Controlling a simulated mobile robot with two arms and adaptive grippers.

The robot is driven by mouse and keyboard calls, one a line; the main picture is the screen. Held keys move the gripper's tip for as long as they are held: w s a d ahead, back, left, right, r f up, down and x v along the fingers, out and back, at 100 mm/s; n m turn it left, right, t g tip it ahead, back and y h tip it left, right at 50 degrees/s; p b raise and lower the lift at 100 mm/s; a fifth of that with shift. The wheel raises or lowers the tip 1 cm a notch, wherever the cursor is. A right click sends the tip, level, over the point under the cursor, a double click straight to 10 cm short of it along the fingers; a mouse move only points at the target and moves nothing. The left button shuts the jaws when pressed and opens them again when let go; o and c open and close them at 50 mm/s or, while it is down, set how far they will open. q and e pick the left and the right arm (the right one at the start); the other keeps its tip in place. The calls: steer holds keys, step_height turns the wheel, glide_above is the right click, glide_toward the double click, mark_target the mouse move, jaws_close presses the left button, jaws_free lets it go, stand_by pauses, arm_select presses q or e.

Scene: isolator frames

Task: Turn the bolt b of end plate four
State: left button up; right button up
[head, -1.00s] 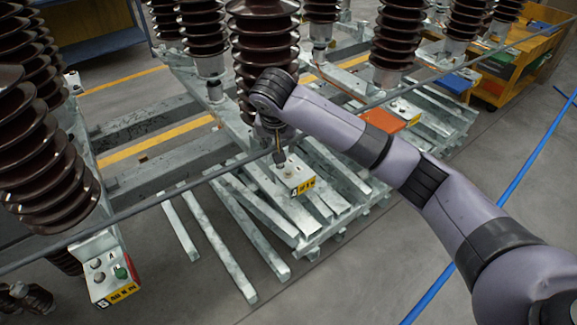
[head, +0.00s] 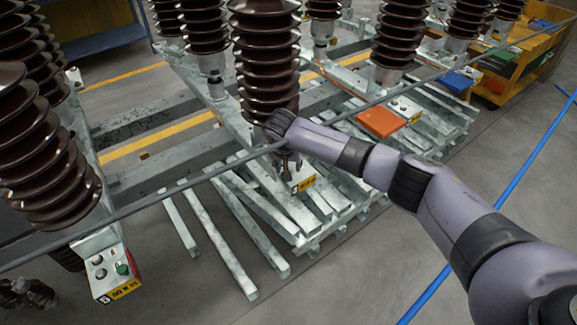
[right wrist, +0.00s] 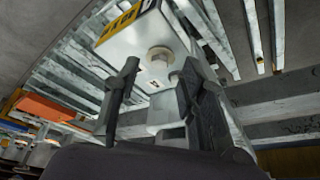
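The metal end plate (head: 290,172) with a black-and-yellow label sits at the foot of a brown ribbed insulator in the head view. It also shows in the right wrist view (right wrist: 140,42), with a hex bolt (right wrist: 159,54) on a round washer. My right gripper (head: 288,163) is close above this plate and partly hides it. In the right wrist view my right gripper (right wrist: 161,68) is open, its two dark fingers apart, with the bolt showing between and just beyond the tips. Contact cannot be told. Label characters are too small to read surely. My left gripper is not in view.
A long grey bar (head: 190,182) crosses the head view close to my right wrist. Tall brown insulators (head: 265,60) stand behind the plate. Stacked metal beams (head: 232,240) lie around it. Another labelled end plate (head: 105,265) is at lower left. The floor at lower right is clear.

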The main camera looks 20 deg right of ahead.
steer(key=shift+x, duration=0.85)
steer(key=shift+c, duration=0.2)
jaws_close()
